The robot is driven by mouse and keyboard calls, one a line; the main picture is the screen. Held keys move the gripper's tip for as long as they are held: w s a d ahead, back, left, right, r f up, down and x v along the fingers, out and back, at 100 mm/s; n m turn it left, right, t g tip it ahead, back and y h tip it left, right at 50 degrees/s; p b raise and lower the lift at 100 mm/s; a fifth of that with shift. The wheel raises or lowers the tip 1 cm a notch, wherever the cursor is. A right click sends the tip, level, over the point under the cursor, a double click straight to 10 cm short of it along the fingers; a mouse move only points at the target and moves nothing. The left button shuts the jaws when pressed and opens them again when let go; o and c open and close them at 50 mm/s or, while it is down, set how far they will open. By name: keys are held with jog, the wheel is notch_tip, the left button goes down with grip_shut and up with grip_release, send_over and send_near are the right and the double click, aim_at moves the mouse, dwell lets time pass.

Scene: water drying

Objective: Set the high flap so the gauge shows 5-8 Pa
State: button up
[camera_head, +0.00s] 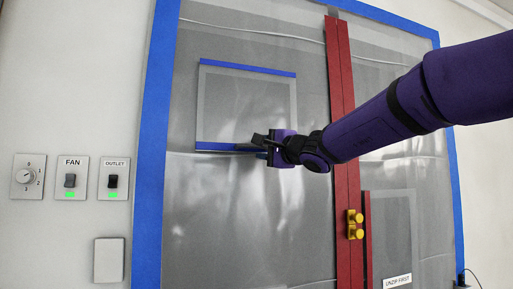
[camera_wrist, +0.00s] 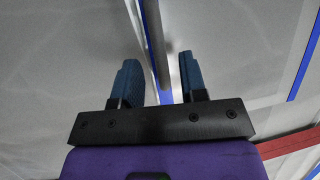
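The high flap (camera_head: 246,108) is a grey translucent rectangle on the plastic sheet, with blue strips along its top and bottom edges. Its lower edge seems to stand slightly off the sheet near my gripper. My gripper (camera_head: 263,145) is at the right part of that lower edge. In the wrist view my gripper (camera_wrist: 160,82) has its two dark blue fingers apart. A blue strip (camera_wrist: 153,40) runs into the gap between them; I cannot tell whether either finger touches it. I see no pressure gauge in either view.
A dial (camera_head: 26,177), a FAN switch (camera_head: 70,180) and an OUTLET switch (camera_head: 113,180), both with green lights, are on the left wall. A red zipper strip (camera_head: 343,120) with yellow pulls (camera_head: 355,224) runs down the sheet. A lower panel (camera_head: 390,235) bears a label.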

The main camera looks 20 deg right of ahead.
aim_at(256, 146)
jog(key=shift+x, duration=1.65)
grip_shut()
